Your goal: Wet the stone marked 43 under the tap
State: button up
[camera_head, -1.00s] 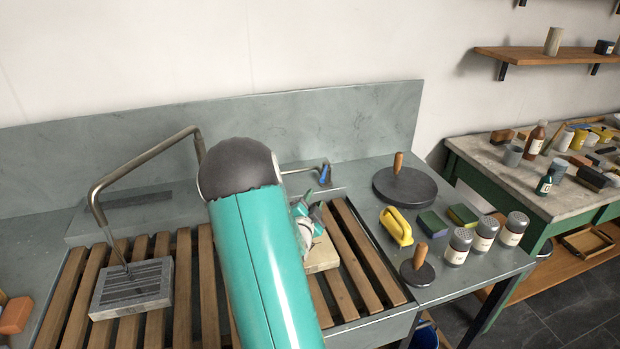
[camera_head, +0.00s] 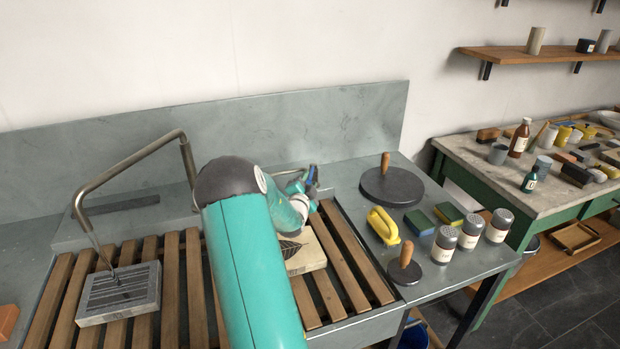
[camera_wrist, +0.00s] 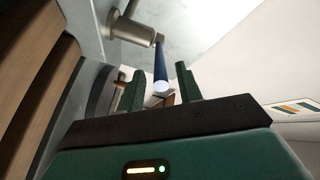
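A grey stone (camera_head: 121,294) with dark line marks lies on the wooden slats at the left, with the end of the bent metal tap (camera_head: 132,168) above it. A cream stone (camera_head: 308,252) with a dark leaf drawing lies further right, partly behind my arm. I cannot read the number 43 on either stone. A blue lever (camera_wrist: 160,66) on a metal valve (camera_wrist: 131,31) shows in the wrist view. My gripper (camera_wrist: 161,75) is open, its two green fingers on either side of the lever with gaps visible. In the head view my gripper (camera_head: 309,178) is by the back wall.
Wooden slats (camera_head: 175,279) cover the sink. On the counter at right are a round dark disc (camera_head: 391,188) with a wooden handle, a smaller one (camera_head: 404,272), a yellow-handled tool (camera_head: 383,225), sponges and shakers (camera_head: 446,243). A cluttered bench (camera_head: 470,160) stands further right.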

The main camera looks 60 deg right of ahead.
aim_at(310, 175)
jog(key=shift+x, duration=1.65)
jog(key=shift+w, duration=0.1)
grip_shut()
jog(key=shift+s+d+n+t+y, duration=0.35)
jog(key=shift+s+n+t+y, duration=0.25)
jog(key=shift+n+t, duration=0.55)
jog(key=shift+s+d+n+t+y, duration=0.35)
jog(key=shift+s+n+t+y, duration=0.3)
jog(key=shift+t, duration=0.8)
jog(key=shift+s+d+n+t+y, duration=0.4)
jog(key=shift+n+t+y, duration=0.25)
jog(key=shift+n+t, duration=0.5)
jog(key=shift+a, duration=0.1)
